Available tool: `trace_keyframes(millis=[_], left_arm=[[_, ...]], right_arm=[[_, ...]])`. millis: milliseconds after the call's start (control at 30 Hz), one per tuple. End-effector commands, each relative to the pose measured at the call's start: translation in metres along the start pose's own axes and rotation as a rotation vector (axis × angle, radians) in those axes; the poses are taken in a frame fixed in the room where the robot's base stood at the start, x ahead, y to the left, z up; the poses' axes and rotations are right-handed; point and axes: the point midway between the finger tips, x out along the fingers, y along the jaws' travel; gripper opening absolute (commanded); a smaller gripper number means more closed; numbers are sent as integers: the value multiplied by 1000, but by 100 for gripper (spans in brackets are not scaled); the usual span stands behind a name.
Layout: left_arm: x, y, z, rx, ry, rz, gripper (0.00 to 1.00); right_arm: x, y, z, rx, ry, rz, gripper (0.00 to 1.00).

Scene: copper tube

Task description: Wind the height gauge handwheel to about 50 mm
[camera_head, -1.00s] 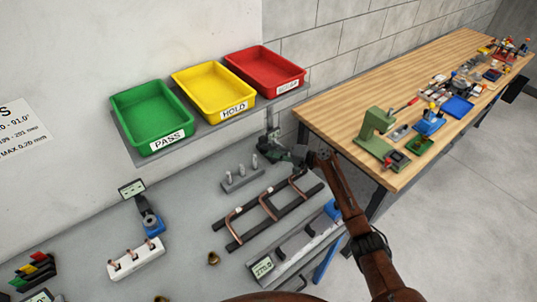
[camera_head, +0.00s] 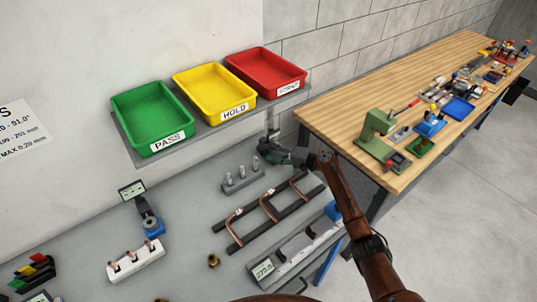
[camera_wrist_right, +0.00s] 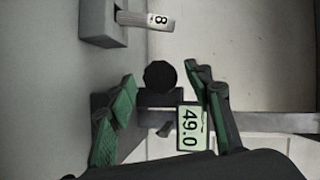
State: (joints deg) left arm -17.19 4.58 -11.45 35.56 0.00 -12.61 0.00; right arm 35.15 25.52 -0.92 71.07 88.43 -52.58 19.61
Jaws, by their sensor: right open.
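The height gauge stands at the back right of the grey bench, and its upright column (camera_head: 270,120) shows in the head view. In the right wrist view its readout (camera_wrist_right: 189,128) shows 49.0. The dark round handwheel (camera_wrist_right: 160,76) lies between my right gripper's fingers with gaps on both sides. My right gripper (camera_wrist_right: 160,85) is open, its green-padded fingers on either side of the wheel. In the head view the right gripper (camera_head: 272,150) is at the gauge and hides most of its lower part. My left gripper is not in view.
A grey block with upright pins (camera_head: 242,181) stands close to the gripper. A dark rack with copper tubes (camera_head: 268,214) lies in front. Green (camera_head: 150,112), yellow and red trays sit on a shelf behind. A wooden bench (camera_head: 400,75) is at right.

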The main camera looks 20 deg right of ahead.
Motion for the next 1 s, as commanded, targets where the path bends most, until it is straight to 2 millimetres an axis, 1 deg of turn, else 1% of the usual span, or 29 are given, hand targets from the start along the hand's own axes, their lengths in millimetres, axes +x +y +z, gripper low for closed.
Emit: trace_keyframes(millis=[167,267,500,600,700,833,1000], left_arm=[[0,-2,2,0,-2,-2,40],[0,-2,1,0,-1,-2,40],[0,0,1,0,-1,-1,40],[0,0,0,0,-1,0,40],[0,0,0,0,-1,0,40],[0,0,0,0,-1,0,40],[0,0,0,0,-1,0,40]], right_arm=[[-6,0,-1,0,2,0,47],[-19,1,-1,-1,4,0,47],[-69,2,0,-2,2,2,47],[-89,1,0,-1,2,1,47],[-104,1,0,0,1,1,47],[-117,1,0,1,1,0,47],[-122,0,1,0,0,-1,47]])
